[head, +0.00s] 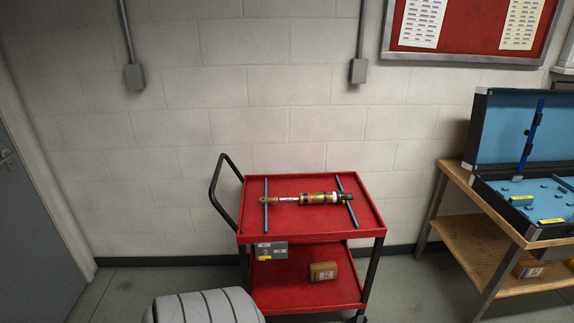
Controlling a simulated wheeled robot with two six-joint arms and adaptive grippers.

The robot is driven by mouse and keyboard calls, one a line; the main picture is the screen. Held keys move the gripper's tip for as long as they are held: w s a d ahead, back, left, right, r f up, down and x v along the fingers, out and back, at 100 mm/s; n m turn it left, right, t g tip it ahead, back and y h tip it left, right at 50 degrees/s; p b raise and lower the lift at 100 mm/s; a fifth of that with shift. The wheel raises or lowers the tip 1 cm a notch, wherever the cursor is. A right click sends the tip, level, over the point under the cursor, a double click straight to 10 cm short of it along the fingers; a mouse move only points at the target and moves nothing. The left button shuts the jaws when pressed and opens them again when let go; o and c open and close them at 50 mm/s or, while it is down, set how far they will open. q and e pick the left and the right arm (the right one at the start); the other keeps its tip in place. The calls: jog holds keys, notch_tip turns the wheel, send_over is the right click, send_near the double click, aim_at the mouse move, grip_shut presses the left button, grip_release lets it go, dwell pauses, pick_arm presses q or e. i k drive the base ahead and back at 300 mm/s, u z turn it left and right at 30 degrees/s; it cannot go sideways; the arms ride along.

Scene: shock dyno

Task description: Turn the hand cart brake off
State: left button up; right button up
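The red hand cart (290,228) stands against the wall in the middle of the head view, with a black push handle (216,190) at its left end. A small grey box (276,250) is fixed at the front left, just below the top tray's edge. It has a pale label and a small yellow part (264,257) at its lower left, which looks like the brake control. Its marking is too small to read, so I cannot tell its setting. Neither of my grippers is in view.
A shock absorber (318,198) lies across two blue bars on the top tray. A small brown box (323,271) sits on the lower shelf. A wooden bench (455,215) with an open blue-lined case (530,150) stands at the right. A grey door (30,200) is at the left.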

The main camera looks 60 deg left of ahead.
aim_at(264, 257)
jog(key=u, duration=0.7)
jog(key=i, duration=0.9)
jog(key=u, duration=0.95)
